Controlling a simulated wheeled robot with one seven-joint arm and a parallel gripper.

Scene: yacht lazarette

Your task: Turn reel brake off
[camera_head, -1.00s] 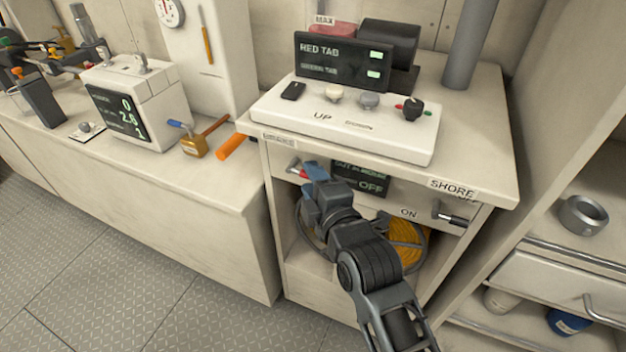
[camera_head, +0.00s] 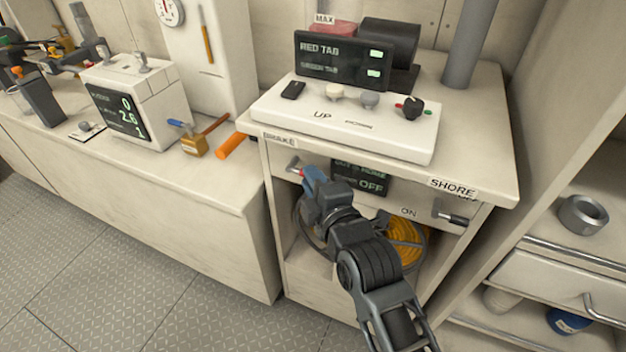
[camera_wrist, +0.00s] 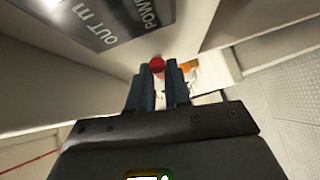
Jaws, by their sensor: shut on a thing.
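The reel brake lever (camera_head: 294,168), with a red tip, is at the left of the cabinet's front panel, below a label (camera_head: 279,140) that seems to read BRAKE. In the wrist view its red knob (camera_wrist: 157,63) shows at the ends of the two fingers. My gripper (camera_head: 309,178) is at the lever from the right and front, shut on it. The fingers also show in the wrist view (camera_wrist: 158,85), close together around the lever. Part of the lever is hidden behind my fingers. The reel (camera_head: 407,242) with yellow line sits in the opening below the panel.
A dark display (camera_head: 372,186) reading OFF is right of my gripper. The SHORE switch (camera_head: 455,217) is farther right. A white control box (camera_head: 345,125) with knobs stands on top. Open floor (camera_head: 130,270) lies at the left.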

